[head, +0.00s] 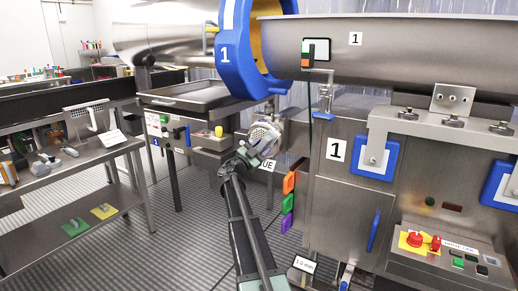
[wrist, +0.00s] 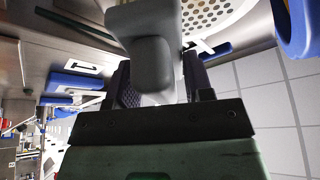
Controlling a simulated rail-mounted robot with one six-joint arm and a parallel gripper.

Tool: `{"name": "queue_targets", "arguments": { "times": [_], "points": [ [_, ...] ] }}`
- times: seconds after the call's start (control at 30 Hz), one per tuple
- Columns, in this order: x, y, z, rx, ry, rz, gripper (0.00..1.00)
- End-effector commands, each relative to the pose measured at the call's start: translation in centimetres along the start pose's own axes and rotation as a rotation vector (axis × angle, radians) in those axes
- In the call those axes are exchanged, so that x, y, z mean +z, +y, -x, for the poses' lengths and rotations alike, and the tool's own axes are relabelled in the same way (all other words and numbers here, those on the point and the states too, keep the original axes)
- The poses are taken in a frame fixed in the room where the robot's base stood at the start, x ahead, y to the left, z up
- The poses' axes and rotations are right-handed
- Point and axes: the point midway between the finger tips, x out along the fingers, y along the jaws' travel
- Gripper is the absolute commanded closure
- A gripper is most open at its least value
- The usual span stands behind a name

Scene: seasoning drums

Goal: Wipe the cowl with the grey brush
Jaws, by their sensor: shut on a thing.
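The grey brush (wrist: 152,62) is between the two dark fingers of my gripper (wrist: 160,88), which is shut on its grey handle. A paler, broad part of the brush extends past the top edge of the wrist view, so its far end is hidden. The cowl (wrist: 207,16), a pale rounded face with many small holes, lies just beyond the brush at the top right. In the head view the cowl (head: 266,131) sits at the back, under the blue ring, and my gripper (head: 250,156) is just in front of and below it. I cannot tell whether the brush touches the cowl.
A steel cabinet (head: 345,165) stands right of the cowl, with orange, green and purple tags (head: 288,202) on its left side. A steel drum with a blue ring (head: 236,50) is above. A tray stand (head: 190,97) and a bench (head: 75,165) with tools are left.

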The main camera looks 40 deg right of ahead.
Motion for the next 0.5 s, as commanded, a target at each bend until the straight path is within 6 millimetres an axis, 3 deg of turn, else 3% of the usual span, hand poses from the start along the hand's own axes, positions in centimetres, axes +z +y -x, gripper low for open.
{"name": "queue_targets", "arguments": {
  "times": [0.5],
  "points": [
    [2.3, -3.4, 0.6, 0.000, -0.001, -0.001, 0.72]
  ]
}}
